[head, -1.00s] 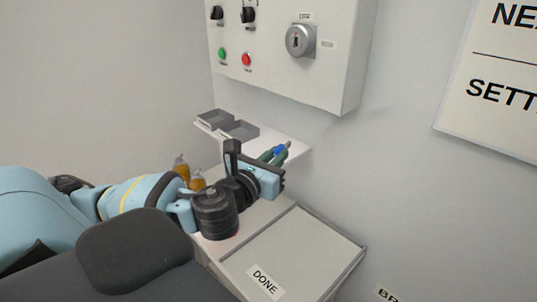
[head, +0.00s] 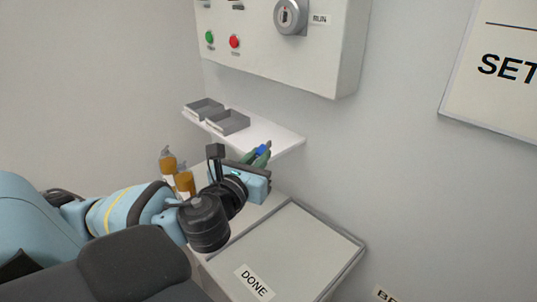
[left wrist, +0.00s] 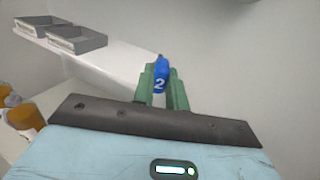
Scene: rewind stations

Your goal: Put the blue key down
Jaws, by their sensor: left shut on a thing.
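The blue key (left wrist: 160,79), marked with a 2, is held between the green fingers of my left gripper (left wrist: 163,88) in the left wrist view. In the head view the key (head: 261,150) is a small blue spot at the fingertips of my left gripper (head: 257,154). The gripper is shut on it, in front of the right part of a white shelf. The key's lower part is hidden by the fingers. My right gripper is not in view.
The white shelf (head: 278,138) carries two grey trays (head: 205,108) (head: 228,122) at its left. Amber bottles (head: 184,182) stand behind my left arm. A pale tray labelled DONE (head: 290,248) lies in front, empty where visible. A control box (head: 290,60) with a key switch (head: 290,16) hangs above.

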